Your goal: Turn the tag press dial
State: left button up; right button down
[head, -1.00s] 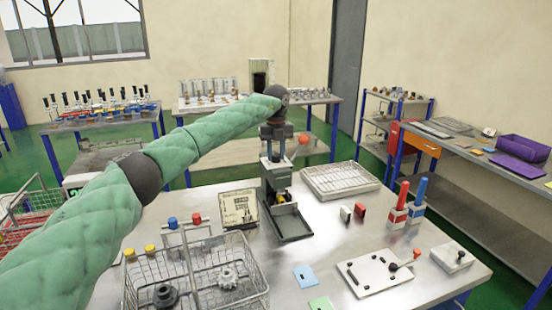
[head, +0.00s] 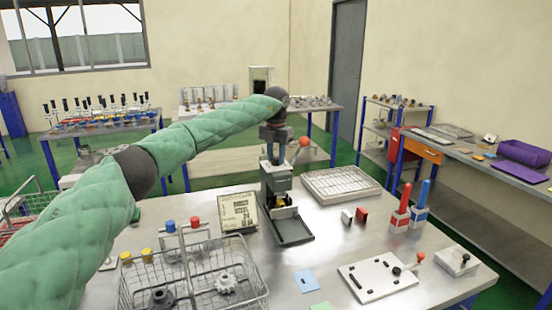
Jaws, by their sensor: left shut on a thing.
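The tag press (head: 278,180) is a grey-green upright machine on the metal table, with a dark tray at its base and a yellow and black part low in its opening. A red ball knob (head: 304,142) shows at its upper right. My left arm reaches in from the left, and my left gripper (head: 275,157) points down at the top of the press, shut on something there. The dial itself is not clearly visible; the gripper covers the press top. My right gripper is not in view.
A wire basket (head: 238,262) stands at front left, beside a cream label panel (head: 238,213). Red and blue upright tools (head: 421,197) and a white plate with a lever (head: 377,279) are at right.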

pick_arm(q)
jog(key=shift+m, duration=0.9)
jog(key=m, duration=0.3)
jog(key=shift+m, duration=0.4)
jog(key=m, duration=0.4)
jog(key=shift+r+m, duration=0.1)
jog(key=shift+m, duration=0.3)
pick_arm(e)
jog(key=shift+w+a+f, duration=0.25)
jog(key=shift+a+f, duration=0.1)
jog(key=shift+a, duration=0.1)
pick_arm(q)
jog(key=shift+m, duration=0.3)
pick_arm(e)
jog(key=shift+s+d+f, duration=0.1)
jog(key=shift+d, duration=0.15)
pick_arm(q)
jog(key=o, duration=1)
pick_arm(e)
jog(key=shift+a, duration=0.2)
